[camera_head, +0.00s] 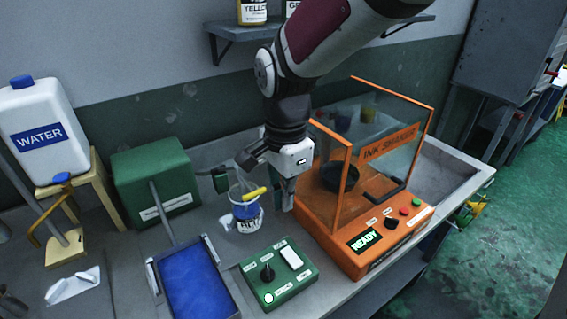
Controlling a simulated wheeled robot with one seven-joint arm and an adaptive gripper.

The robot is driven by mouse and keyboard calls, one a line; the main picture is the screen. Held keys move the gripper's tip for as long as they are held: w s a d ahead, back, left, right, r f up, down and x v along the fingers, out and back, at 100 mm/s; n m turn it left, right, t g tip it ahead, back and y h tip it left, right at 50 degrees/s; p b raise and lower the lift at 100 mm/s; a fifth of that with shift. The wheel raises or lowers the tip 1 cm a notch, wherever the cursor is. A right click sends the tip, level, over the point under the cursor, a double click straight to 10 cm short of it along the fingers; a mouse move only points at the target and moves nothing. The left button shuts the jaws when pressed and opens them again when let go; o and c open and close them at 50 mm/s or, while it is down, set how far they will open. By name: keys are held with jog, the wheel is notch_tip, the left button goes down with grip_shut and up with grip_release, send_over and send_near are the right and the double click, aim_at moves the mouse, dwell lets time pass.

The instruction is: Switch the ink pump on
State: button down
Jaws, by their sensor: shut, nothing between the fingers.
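A larger green box (155,181) with a white label stands at the back left, with a grey pipe running towards a blue tray; I cannot tell which box is the ink pump. My gripper (288,203) is shut and empty, pointing down behind the control box, between a labelled white bucket and the orange machine.
The orange ink shaker (378,227) with clear walls shows READY, close to my gripper's right. The white bucket (246,217) with blue contents and a yellow-handled item is close to its left. A blue tray (192,283), water jug (40,123) and shelf (228,28) stand around.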

aim_at(286, 251)
jog(key=shift+f, duration=0.1)
notch_tip(286, 251, down, 14)
jog(key=shift+r+b, duration=0.1)
jog(key=shift+b, duration=0.4)
dwell(0.5)
jog(key=shift+w+f, duration=0.1)
jog(key=shift+f, duration=0.2)
jog(key=shift+r+p, duration=0.1)
jog(key=shift+p, duration=0.3)
jog(key=shift+s+d+r+p, duration=0.3)
jog(key=shift+s+d+p, duration=0.1)
jog(key=shift+s+p, duration=0.25)
jog(key=shift+r, duration=0.1)
